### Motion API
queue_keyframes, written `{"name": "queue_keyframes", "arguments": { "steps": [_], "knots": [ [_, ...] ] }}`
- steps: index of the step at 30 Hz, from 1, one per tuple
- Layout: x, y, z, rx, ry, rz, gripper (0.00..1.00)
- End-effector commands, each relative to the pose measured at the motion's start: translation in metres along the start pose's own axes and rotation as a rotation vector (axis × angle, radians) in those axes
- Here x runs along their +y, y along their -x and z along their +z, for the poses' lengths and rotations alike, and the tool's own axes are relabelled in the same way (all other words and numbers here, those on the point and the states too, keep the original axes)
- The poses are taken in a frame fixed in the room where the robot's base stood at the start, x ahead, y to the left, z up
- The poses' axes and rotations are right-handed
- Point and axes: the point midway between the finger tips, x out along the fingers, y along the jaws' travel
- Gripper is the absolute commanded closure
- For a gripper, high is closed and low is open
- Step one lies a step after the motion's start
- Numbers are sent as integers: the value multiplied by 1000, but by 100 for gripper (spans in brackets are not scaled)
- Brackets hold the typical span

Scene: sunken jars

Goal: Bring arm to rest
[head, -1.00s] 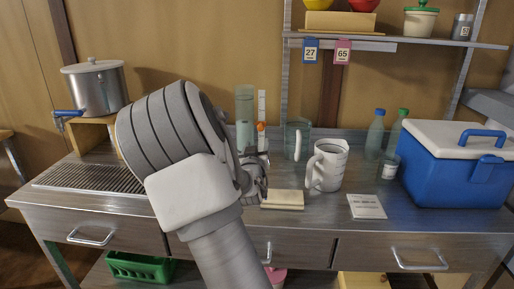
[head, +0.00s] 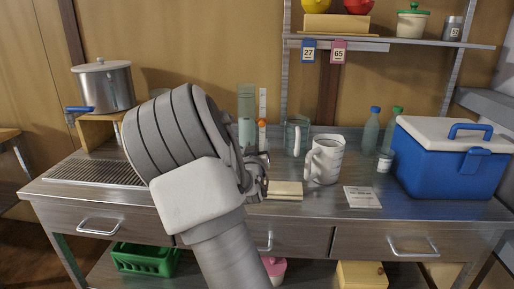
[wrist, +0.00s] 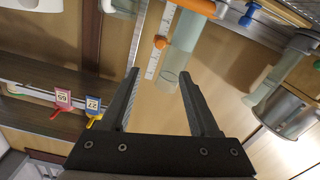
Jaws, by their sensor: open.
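In the head view a tall greenish glass cylinder (head: 246,103) stands on the bench behind my gripper.
A white measuring jug (head: 324,160), a small beige block (head: 285,190), a white card (head: 361,197) and a blue cooler (head: 440,175) lie to the right. A steel pot (head: 104,87) stands at left. A wall shelf (head: 390,42) hangs above. A green crate (head: 145,260) sits below.

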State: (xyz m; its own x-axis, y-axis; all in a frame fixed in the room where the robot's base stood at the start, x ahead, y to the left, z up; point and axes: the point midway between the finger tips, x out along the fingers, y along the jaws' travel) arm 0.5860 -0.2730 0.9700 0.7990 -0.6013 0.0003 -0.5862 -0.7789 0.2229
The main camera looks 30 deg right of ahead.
Motion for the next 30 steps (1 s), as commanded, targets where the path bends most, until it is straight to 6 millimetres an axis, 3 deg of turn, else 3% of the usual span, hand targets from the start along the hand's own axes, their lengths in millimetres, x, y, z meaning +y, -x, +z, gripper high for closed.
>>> {"name": "queue_keyframes", "arguments": {
  "steps": [22,26,30],
  "knots": [
    [0,2,0,-17,-15,-5,38],
    [-5,14,4,-104,-74,-38,38],
    [-19,42,6,-255,-164,-117,38]
  ]
}}
